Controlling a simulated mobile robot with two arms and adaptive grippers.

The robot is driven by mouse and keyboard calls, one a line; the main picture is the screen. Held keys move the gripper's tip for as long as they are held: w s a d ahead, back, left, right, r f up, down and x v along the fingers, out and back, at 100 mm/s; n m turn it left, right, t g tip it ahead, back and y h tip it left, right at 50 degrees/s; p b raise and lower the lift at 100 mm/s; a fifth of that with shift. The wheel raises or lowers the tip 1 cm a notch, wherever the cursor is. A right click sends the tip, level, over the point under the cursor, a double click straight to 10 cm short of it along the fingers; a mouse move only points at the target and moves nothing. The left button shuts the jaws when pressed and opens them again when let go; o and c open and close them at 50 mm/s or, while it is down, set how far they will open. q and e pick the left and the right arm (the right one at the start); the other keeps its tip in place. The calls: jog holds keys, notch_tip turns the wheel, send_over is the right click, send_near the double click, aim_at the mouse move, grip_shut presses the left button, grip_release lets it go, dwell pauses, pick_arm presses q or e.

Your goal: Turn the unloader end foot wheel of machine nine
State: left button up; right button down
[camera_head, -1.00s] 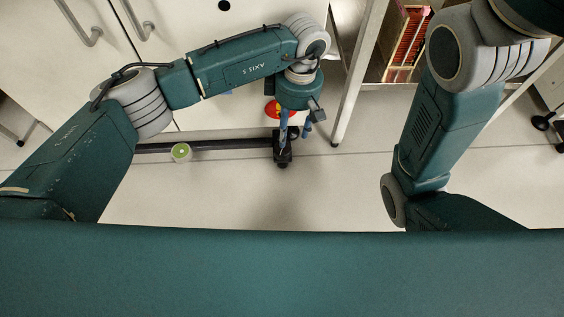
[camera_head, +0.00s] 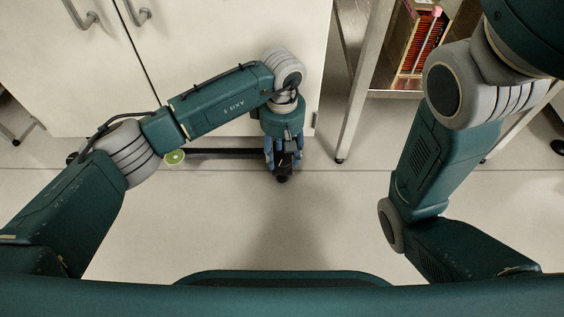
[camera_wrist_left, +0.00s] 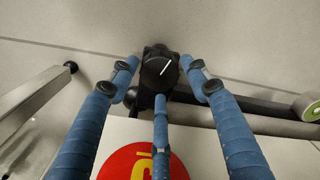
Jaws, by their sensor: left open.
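The foot wheel is a round black knob with a white line on top, at the end of a dark floor bar; it shows in the left wrist view (camera_wrist_left: 159,72) and, partly covered, in the head view (camera_head: 283,172). My left gripper (camera_head: 283,148) reaches down over it from the machine side. In the left wrist view its blue fingers (camera_wrist_left: 161,80) are open, with one fingertip on the left of the knob, one on the right and one at its near side. I cannot tell whether they touch it. My right gripper is out of view.
The dark bar (camera_head: 225,154) runs left along the white machine's base (camera_head: 230,40) to a round green-topped piece (camera_head: 175,157). A red and yellow sticker (camera_wrist_left: 142,163) is below the fingers. A metal frame leg (camera_head: 352,110) stands to the right. The floor in front is clear.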

pick_arm(q)
jog(key=shift+f, duration=0.65)
